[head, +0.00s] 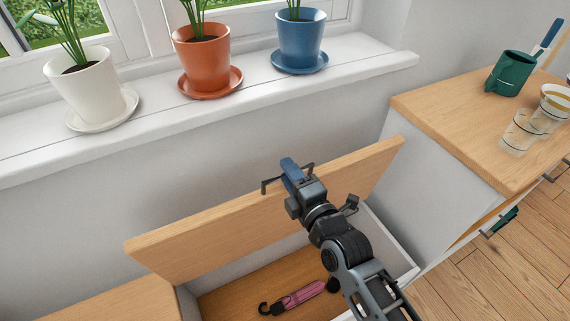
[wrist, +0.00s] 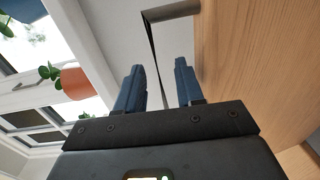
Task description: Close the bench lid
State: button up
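The bench lid (head: 230,222) is a light wooden panel, raised and tilted back towards the wall under the windowsill; it also fills the right of the wrist view (wrist: 262,60). My gripper (head: 290,168) is at the handle's middle. Its two blue fingers (wrist: 158,85) are apart, and the thin bar appears to run between them, with gaps at the sides. The head view hides the contact. The open bench box (head: 235,302) lies below.
A pink umbrella (head: 299,297) lies inside the box. White, orange (head: 203,52) and blue pots stand on the windowsill (head: 150,115) above the lid. A wooden-topped cabinet (head: 450,125) stands at right with a green pot (head: 510,76) and glasses (head: 519,135).

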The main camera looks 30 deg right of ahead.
jog(key=shift+w, duration=1.3)
jog(key=shift+c, duration=0.3)
grip_shut()
jog(key=shift+f, duration=0.1)
